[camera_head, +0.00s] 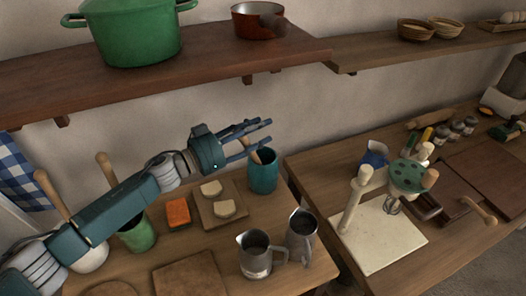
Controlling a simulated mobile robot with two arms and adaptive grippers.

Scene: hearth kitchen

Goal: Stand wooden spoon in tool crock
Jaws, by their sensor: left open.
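The wooden spoon (255,156) is upright and leaning, its lower end inside the teal crock (264,178) and its upper part among the fingers of my left gripper. My left gripper (266,132) reaches in from the left, just above and to the left of the crock's rim. Its fingers are open around or beside the spoon; I cannot tell whether any finger touches it. The spoon's lower end is hidden inside the crock. My right gripper is not in view.
Two metal jugs (255,255) stand in front of the crock. A board with bread pieces (224,212) and an orange block (178,213) lie to its left. A green pot (137,236) stands beneath my left arm. The shelf (150,82) runs above.

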